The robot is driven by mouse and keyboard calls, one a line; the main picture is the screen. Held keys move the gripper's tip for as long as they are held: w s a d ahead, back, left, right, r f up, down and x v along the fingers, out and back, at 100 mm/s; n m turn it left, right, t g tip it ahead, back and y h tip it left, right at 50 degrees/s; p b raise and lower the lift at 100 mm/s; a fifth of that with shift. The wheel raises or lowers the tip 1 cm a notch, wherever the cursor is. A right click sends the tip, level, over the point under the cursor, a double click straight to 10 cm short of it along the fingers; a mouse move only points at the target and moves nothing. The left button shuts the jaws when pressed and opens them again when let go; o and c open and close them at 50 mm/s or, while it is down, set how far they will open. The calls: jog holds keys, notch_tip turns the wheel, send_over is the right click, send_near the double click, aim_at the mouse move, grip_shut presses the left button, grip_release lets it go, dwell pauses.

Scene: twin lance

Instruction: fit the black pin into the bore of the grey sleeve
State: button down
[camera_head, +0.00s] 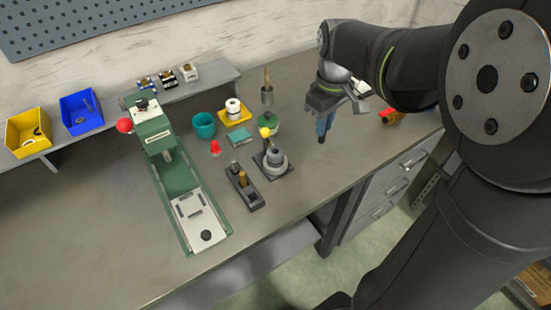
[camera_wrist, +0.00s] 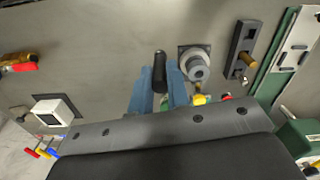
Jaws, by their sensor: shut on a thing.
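My gripper (camera_head: 324,128) hangs over the right part of the bench, its blue fingers pointing down. In the wrist view its two blue fingers (camera_wrist: 161,92) are shut on the black pin (camera_wrist: 160,68), whose rounded end sticks out past the fingertips. The grey sleeve (camera_head: 275,156) stands upright on a dark square base, left of my gripper in the head view. The sleeve also shows in the wrist view (camera_wrist: 195,66), right of the pin and apart from it.
A green press (camera_head: 172,175) stands further left. A yellow ball (camera_head: 265,132), a green container (camera_head: 270,117) and a teal cup (camera_head: 204,125) are near the sleeve. An orange-red object (camera_head: 390,115) lies at right.

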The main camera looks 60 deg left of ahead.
send_over(276, 149)
notch_tip(276, 149, down, 7)
jog(key=f, duration=0.3)
jog(key=shift+s+d+f, duration=0.35)
jog(key=shift+d+f, duration=0.05)
jog(key=shift+f, duration=0.15)
jog(key=shift+d+f, duration=0.25)
jog(key=shift+f, duration=0.35)
jog(key=c, duration=1.5)
grip_release()
jog(key=shift+o, duration=0.6)
notch_tip(276, 149, up, 14)
jog(key=shift+a+f, duration=0.2)
jog(key=shift+f, duration=0.05)
